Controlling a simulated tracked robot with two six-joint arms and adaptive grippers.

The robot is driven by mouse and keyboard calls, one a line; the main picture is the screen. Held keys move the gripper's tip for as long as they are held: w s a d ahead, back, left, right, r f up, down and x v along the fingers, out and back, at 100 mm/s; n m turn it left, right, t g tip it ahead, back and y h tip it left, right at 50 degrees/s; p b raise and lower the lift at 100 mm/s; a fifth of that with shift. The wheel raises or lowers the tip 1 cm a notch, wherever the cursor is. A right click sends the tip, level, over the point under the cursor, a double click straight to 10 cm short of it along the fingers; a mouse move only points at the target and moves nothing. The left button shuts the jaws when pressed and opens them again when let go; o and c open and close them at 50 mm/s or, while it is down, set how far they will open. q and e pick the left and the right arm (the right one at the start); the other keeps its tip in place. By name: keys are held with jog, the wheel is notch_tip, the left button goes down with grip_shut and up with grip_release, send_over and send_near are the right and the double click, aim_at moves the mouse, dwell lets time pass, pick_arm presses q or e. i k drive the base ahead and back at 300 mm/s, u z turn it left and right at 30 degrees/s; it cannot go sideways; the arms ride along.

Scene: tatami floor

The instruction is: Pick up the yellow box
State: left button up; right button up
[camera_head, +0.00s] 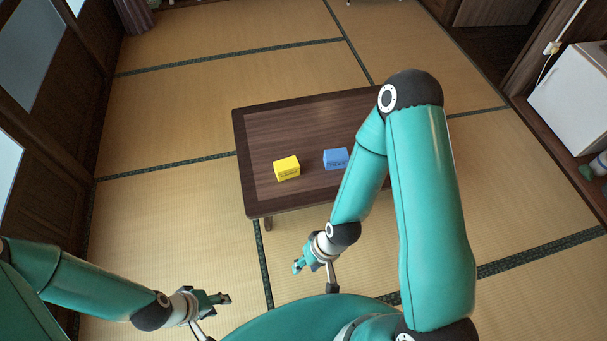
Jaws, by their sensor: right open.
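The yellow box (287,168) sits on the left part of a low dark wooden table (255,136). My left gripper (226,299) is at the lower left, over the tatami and well short of the table; whether its fingers are apart is too small to tell. My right gripper (298,266) is open and empty, in front of the table's near edge and apart from the yellow box.
A blue box (336,159) stands on the table just right of the yellow box. My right arm hides the table's right part. A white cabinet (572,100) stands at the right wall. The tatami floor left of the table is clear.

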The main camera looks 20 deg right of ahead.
aim_at(290, 168)
jog(key=u, duration=0.15)
jog(key=i, duration=0.9)
jog(key=z, duration=0.05)
